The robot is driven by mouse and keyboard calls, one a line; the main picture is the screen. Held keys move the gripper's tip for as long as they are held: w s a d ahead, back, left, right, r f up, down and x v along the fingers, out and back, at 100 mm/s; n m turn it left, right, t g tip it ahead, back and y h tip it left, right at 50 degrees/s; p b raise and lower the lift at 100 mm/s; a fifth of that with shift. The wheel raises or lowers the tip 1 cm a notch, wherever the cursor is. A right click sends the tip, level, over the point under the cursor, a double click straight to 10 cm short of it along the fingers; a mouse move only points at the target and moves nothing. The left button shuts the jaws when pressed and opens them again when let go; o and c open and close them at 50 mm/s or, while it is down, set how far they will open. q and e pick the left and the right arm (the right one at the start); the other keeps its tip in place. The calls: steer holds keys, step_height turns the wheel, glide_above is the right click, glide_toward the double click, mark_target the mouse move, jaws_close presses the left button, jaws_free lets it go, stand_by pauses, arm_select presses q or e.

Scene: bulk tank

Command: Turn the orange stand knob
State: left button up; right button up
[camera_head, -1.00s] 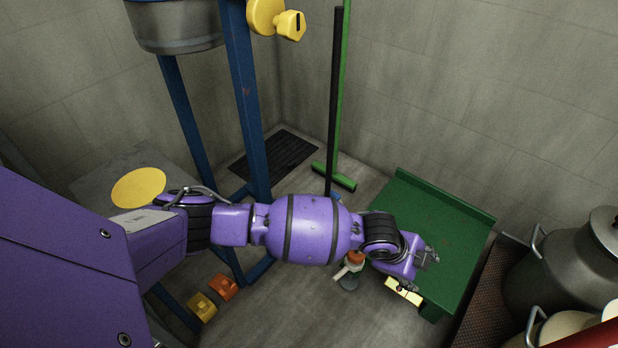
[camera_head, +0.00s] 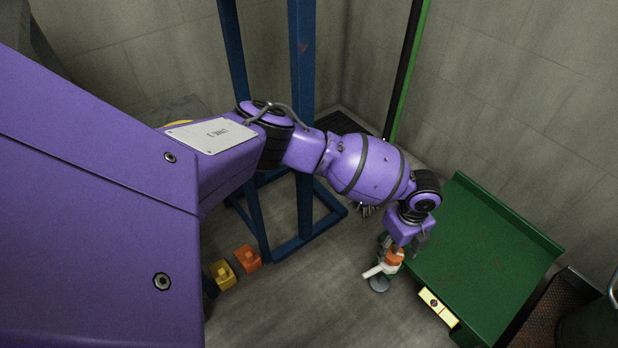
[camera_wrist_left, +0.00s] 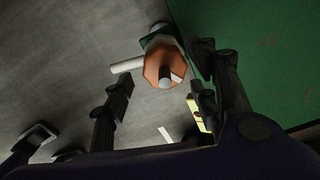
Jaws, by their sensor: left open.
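The orange stand knob (camera_head: 396,258) sits on top of a small stand beside the green bench, with a white lever sticking out to its left. In the left wrist view the knob (camera_wrist_left: 152,70) is a faceted orange disc with a pale centre and a light mark. My left gripper (camera_head: 403,247) points down over the knob and is open. In the left wrist view its fingers (camera_wrist_left: 162,72) lie on either side of the knob. A clear gap shows at the left finger; the right finger is close, and I cannot tell whether it touches. My right gripper is not seen.
The green bench (camera_head: 485,255) stands just right of the stand, with a yellow plate (camera_head: 438,307) on its front. A blue frame (camera_head: 302,120) rises behind my arm. Orange (camera_head: 247,258) and yellow (camera_head: 222,274) blocks are low at the left. Bare floor lies in front.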

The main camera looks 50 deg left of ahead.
mark_target(393, 255)
arm_select(q)
steer(key=shift+w+f, duration=0.1)
steer(key=shift+f, duration=0.6)
steer(key=shift+f+b, duration=0.35)
steer(key=shift+f, duration=0.05)
steer(key=c, duration=1.1)
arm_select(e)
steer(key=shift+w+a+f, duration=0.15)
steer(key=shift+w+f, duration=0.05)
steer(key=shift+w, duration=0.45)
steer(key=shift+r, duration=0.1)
